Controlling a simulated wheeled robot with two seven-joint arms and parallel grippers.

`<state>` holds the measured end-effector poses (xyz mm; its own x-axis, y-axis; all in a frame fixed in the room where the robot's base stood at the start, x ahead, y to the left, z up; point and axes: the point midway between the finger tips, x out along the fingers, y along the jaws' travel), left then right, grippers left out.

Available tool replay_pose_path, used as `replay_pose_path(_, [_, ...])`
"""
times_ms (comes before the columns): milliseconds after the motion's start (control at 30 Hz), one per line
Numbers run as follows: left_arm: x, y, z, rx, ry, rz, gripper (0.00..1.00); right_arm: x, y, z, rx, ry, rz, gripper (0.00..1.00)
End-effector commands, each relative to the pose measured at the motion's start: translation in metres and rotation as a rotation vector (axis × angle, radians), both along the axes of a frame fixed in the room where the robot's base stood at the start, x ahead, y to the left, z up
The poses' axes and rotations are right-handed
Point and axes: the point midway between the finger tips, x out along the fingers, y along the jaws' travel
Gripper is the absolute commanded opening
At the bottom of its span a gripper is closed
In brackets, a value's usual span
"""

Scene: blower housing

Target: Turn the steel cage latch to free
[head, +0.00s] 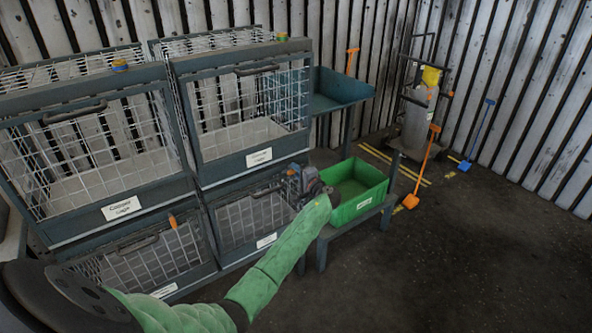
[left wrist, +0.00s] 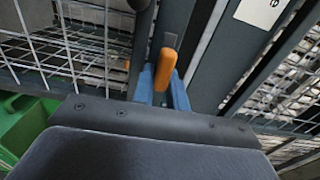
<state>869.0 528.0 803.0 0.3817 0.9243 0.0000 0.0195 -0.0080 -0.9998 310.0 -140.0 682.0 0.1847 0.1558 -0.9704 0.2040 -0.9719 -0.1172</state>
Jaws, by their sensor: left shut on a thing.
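The steel cage (head: 255,215) at the lower right of the stack has a wire-mesh front and a dark frame. Its latch has an orange handle (left wrist: 167,65), upright or nearly so in the left wrist view, against the dark frame post. My left gripper (head: 296,178) is at the right upper corner of this cage, with its blue fingers (left wrist: 163,88) shut on the orange handle. In the head view the gripper mostly hides the latch. My right gripper is not in view.
A green bin (head: 368,204) stands on a low stand just right of my left gripper. Two larger cages (head: 240,95) sit above. The lower left cage has its own orange latch (head: 173,221). A trolley (head: 412,110) and shovels (head: 420,170) stand behind. The right floor is clear.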

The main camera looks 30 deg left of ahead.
Motion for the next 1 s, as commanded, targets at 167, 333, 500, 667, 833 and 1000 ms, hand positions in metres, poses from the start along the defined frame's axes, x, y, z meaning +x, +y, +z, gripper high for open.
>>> replay_pose_path(167, [0.0006,-0.0007,0.0,0.011,0.028,-0.002,0.0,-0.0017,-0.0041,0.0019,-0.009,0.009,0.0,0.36])
replay_pose_path(333, [0.0006,-0.0008,-0.0004,0.014,0.034,-0.002,0.0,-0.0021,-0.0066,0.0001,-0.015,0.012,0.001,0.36])
replay_pose_path(500, [0.0006,-0.0008,-0.0004,0.014,0.034,-0.002,0.0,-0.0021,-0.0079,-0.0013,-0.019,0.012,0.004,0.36])
replay_pose_path(667, [0.0006,-0.0009,-0.0005,0.014,0.033,-0.002,0.28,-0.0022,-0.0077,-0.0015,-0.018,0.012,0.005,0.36])
replay_pose_path(833, [0.0003,-0.0008,-0.0018,0.012,0.035,-0.002,0.36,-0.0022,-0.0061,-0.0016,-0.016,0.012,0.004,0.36])
replay_pose_path(1000, [-0.0001,-0.0008,-0.0033,0.012,0.036,-0.002,0.36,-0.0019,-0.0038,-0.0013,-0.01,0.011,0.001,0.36])
